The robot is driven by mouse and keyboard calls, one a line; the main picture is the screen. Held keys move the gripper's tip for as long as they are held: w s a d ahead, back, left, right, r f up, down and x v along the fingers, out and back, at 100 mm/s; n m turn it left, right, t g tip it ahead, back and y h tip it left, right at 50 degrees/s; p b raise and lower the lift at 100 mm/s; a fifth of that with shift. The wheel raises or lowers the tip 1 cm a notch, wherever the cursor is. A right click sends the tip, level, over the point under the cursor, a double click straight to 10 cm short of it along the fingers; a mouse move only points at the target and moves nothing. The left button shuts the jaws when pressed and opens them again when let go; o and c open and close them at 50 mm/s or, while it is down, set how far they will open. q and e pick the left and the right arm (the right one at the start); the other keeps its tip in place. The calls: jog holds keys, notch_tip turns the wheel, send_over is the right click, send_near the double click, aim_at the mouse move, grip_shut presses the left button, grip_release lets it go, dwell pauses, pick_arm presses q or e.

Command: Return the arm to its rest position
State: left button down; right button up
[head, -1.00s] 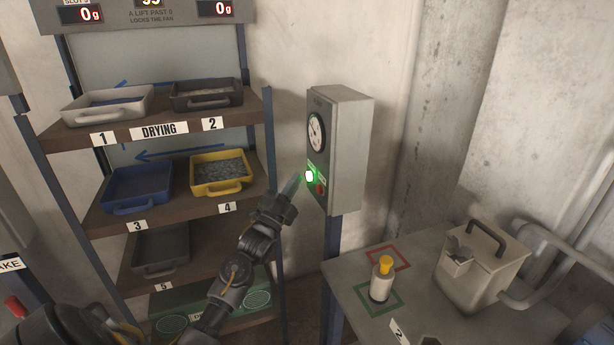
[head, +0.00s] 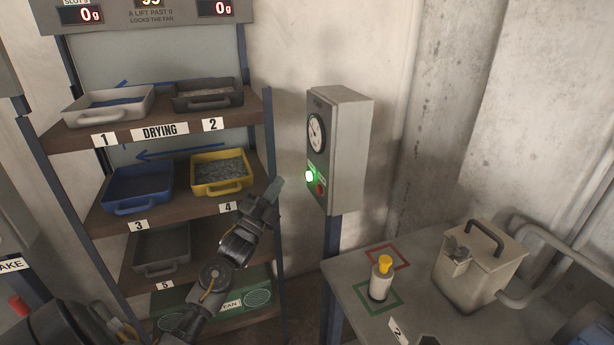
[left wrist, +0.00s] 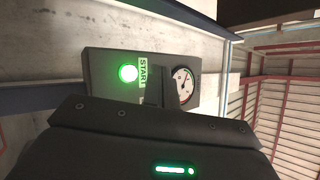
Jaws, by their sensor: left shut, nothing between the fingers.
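My left gripper (head: 275,188) is shut and empty in the head view. It is in front of the drying rack's right post, to the left of the grey control box (head: 346,150) and apart from it. The box carries a round gauge (head: 316,133), a lit green button (head: 309,176) and a red button (head: 320,188). In the left wrist view the green button (left wrist: 128,73) glows beside a START label, with the gauge (left wrist: 183,84) to its right. My right gripper is not clearly in view.
The drying rack (head: 160,130) holds several trays, including a blue one (head: 138,188) and a yellow one (head: 221,173). At right, a table (head: 345,282) bears a yellow-capped bottle (head: 381,279) and a beige lidded box (head: 480,265). Free space lies between rack and table.

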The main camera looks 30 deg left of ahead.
jog(key=shift+d, duration=0.15)
jog(key=shift+d, duration=0.45)
jog(key=shift+a, duration=0.1)
